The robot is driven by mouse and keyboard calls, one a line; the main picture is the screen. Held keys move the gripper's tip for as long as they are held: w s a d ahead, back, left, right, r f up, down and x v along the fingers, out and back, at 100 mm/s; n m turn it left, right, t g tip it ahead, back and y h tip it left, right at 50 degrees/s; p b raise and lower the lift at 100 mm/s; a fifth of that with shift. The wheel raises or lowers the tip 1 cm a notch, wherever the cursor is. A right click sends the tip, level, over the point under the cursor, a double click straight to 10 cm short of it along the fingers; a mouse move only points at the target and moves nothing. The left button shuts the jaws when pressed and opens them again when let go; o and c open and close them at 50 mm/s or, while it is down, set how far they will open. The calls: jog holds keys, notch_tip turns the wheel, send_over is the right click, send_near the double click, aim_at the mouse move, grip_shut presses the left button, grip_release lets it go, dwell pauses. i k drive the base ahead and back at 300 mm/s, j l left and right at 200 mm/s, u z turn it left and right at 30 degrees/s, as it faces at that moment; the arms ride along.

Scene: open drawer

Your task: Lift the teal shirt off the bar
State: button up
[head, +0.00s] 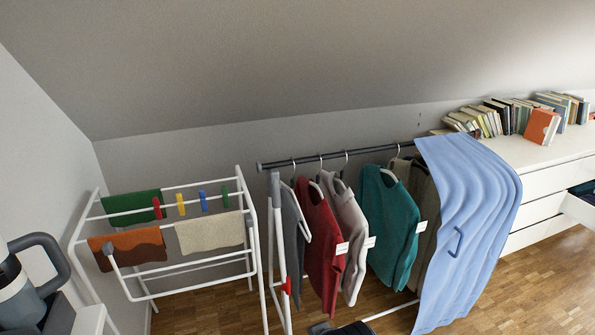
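The teal shirt (390,225) hangs on a white hanger from the dark bar (300,161) of the clothes rack, right of the middle. A white tag shows at its right edge. A light grey shirt (347,240) hangs to its left with a small gap. A greyish-brown garment (424,200) hangs close on its right, partly hidden. My gripper is not in view.
A red shirt (319,240) and a dark grey garment (291,225) hang further left. A large blue cloth (470,210) drapes over the bar's right end. A drying rack (250,215) stands left, and a white dresser (555,150) with books stands right.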

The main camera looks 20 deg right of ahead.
aim_at(392, 217)
jog(key=i+l+z, duration=0.4)
jog(key=i+l, duration=0.35)
jog(key=i+l+z, duration=0.35)
jog(key=i+l, duration=0.35)
jog(key=i, duration=0.15)
